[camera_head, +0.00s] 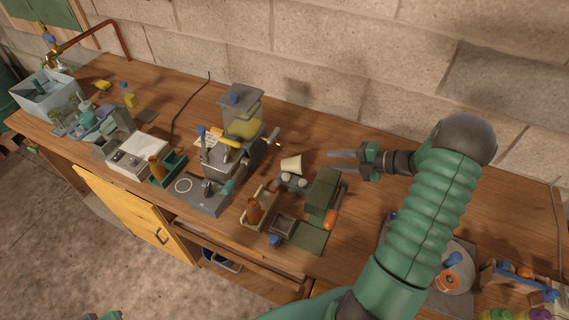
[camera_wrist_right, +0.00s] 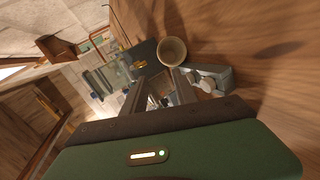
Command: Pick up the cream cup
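The cream cup (camera_head: 291,164) stands on the wooden bench behind a small grey rack with white round tops; it looks slightly tilted in the head view. In the right wrist view the cup (camera_wrist_right: 172,52) shows its round open mouth, just beyond the fingertips. My right gripper (camera_head: 331,155) is to the right of the cup, apart from it, pointing left toward it. Its fingers (camera_wrist_right: 159,76) are spread with nothing between them. Only a small piece of what looks like my left gripper (camera_head: 101,316) shows at the bottom edge; its fingers cannot be made out.
The grey rack (camera_head: 293,182) and a green box (camera_head: 322,190) are close in front of the cup. A grey machine (camera_head: 226,160) with a yellow part stands to its left. A wooden holder with an amber bottle (camera_head: 254,212) is nearer the front. The bench behind the cup is clear.

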